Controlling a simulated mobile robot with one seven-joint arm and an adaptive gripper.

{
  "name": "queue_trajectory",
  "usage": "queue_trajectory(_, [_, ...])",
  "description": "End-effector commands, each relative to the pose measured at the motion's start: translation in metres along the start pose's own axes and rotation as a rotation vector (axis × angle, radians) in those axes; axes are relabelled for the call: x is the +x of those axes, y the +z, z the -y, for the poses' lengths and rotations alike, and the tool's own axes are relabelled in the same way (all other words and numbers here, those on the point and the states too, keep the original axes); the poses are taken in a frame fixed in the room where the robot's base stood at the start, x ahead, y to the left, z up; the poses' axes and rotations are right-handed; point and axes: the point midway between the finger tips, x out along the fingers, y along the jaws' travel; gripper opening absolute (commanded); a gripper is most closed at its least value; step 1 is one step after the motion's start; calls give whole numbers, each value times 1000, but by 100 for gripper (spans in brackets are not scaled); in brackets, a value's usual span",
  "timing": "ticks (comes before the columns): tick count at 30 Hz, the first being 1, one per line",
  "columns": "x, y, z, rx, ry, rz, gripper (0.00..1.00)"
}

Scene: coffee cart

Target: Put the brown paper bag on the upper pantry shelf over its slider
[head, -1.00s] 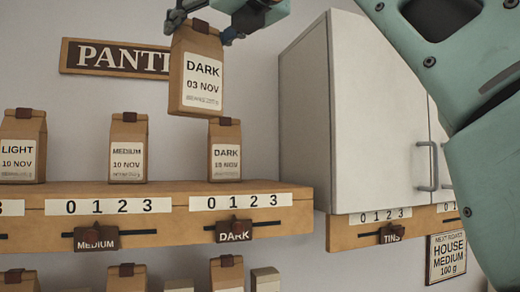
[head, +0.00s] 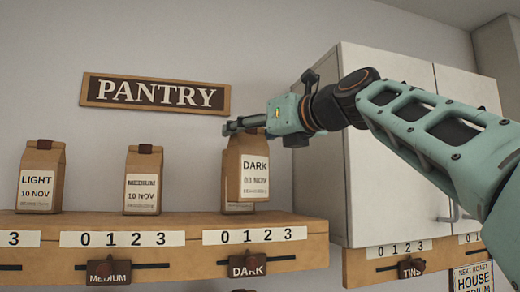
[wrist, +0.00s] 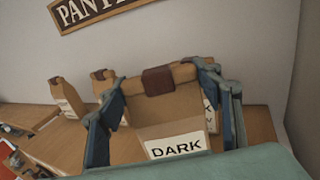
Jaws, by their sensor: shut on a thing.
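The held brown paper bag (head: 256,180), labelled DARK 03 NOV, is upright at the right part of the upper pantry shelf (head: 170,221). My gripper (head: 246,128) is shut on its top from both sides; in the wrist view the fingers flank the bag (wrist: 165,128). Its base looks slightly above the shelf top; contact is not clear. Another DARK bag (head: 231,203) stands close behind it, mostly hidden; whether they touch cannot be told. Below on the shelf front is the DARK slider (head: 249,266), its knob near 1.
A MEDIUM bag (head: 142,182) and a LIGHT bag (head: 40,180) stand further left, with bare shelf between. A white cabinet (head: 390,180) rises right of the shelf, behind my arm. The PANTRY sign (head: 156,94) hangs on the wall above.

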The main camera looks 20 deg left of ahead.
Motion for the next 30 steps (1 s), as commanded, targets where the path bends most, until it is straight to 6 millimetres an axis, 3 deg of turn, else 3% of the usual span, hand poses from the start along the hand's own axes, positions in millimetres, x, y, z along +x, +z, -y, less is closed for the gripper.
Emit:
queue_trajectory(12, [1, -32, 4, -1, -2, 2, 4])
queue_trajectory(25, [1, -38, 4, -1, -1, 3, 4])
queue_trajectory(26, [2, -38, 4, -1, -1, 1, 63])
queue_trajectory(30, [2, -38, 4, -1, -1, 1, 77])
